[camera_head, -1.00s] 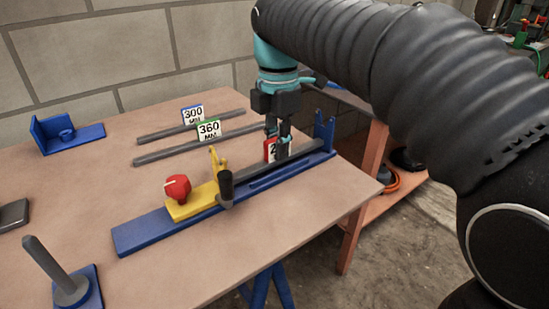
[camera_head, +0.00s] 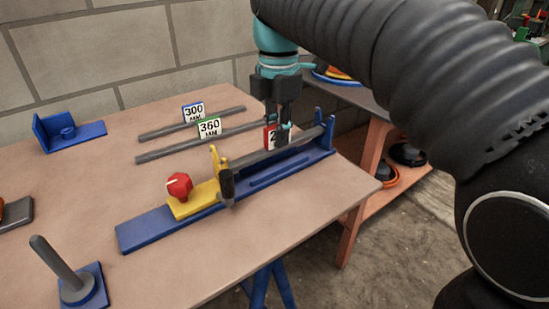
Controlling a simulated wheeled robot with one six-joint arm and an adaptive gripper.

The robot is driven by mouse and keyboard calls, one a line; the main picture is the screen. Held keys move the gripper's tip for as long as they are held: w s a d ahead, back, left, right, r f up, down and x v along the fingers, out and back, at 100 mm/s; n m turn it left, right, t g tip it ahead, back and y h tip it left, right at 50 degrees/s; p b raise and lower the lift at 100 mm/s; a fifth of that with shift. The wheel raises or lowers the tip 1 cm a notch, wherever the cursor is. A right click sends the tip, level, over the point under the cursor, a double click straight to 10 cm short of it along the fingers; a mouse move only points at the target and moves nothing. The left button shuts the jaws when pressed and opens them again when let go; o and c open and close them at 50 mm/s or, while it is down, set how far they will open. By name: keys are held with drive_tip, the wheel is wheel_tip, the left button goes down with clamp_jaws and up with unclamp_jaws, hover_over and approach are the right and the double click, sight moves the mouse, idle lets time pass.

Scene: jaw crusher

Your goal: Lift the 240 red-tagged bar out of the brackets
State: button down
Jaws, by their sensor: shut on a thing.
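The grey bar with the red tag (camera_head: 269,138) runs over the long blue rail (camera_head: 150,230), its number mostly hidden behind my gripper. My gripper (camera_head: 281,140) points down and is shut on the bar near its middle. The bar appears slightly raised above the rail. Its right end lies by the blue bracket (camera_head: 330,130), and its left end by the yellow bracket (camera_head: 215,160). I cannot tell whether the ends are clear of the bracket tops.
Two more bars lie behind on the table, tagged 300 (camera_head: 193,112) and 360 (camera_head: 209,127). A blue angled fixture (camera_head: 75,135) stands at the back left, and a grey post on a blue base (camera_head: 75,285) at the front left. A brick wall rises behind.

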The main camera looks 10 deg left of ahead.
drive_tip(key=shift+r, duration=1.7)
